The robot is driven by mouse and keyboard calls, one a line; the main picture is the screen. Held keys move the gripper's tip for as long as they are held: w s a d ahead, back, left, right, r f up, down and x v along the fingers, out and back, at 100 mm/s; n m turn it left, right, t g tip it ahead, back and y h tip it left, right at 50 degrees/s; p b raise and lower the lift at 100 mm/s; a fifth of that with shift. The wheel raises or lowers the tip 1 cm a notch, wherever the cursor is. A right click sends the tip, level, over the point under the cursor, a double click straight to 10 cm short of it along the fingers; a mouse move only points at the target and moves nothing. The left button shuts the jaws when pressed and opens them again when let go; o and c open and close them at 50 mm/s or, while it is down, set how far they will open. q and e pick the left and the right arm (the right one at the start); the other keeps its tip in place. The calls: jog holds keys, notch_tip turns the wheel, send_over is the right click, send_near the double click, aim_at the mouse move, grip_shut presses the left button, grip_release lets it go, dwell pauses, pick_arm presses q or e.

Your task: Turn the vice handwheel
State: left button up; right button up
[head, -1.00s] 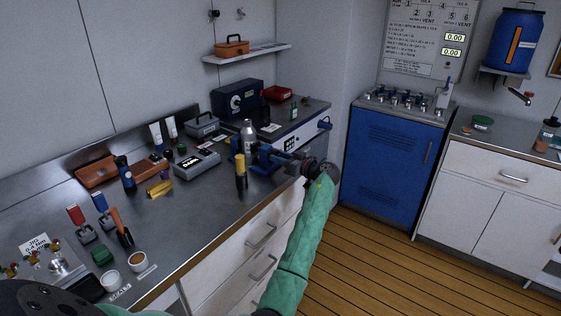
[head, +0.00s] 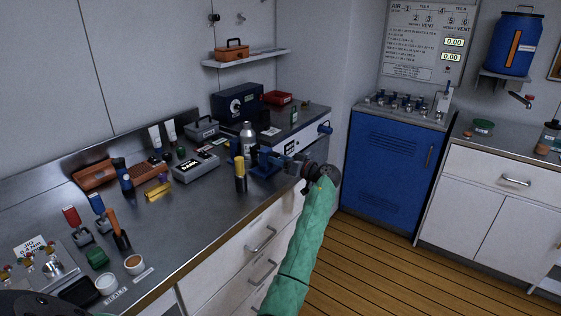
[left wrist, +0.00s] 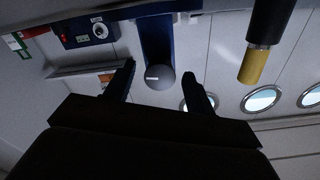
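The blue vice (head: 264,168) is mounted near the front edge of the steel bench. My left gripper (head: 300,164), at the end of the green-sleeved arm, is in front of the vice at its right end. In the left wrist view, the two dark fingers (left wrist: 158,84) are spread apart. A grey round end (left wrist: 160,77) on the blue vice body (left wrist: 157,40) shows between them; I cannot tell whether they touch it. The handwheel's outline is not clear in the head view, where my gripper covers that end. My right gripper is not in view.
A black holder with a yellow top (head: 240,174) stands beside the vice; its yellow end also shows in the left wrist view (left wrist: 252,66). White drawers (head: 262,236) lie below the bench edge. The wooden floor (head: 375,270) is clear at right.

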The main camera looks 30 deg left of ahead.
pick_arm(q)
jog(key=shift+d+f, duration=0.15)
jog(key=shift+d, duration=0.4)
jog(key=d+b, duration=0.2)
jog(key=d, duration=0.4)
jog(key=shift+s+d, duration=0.3)
jog(key=shift+d, duration=0.05)
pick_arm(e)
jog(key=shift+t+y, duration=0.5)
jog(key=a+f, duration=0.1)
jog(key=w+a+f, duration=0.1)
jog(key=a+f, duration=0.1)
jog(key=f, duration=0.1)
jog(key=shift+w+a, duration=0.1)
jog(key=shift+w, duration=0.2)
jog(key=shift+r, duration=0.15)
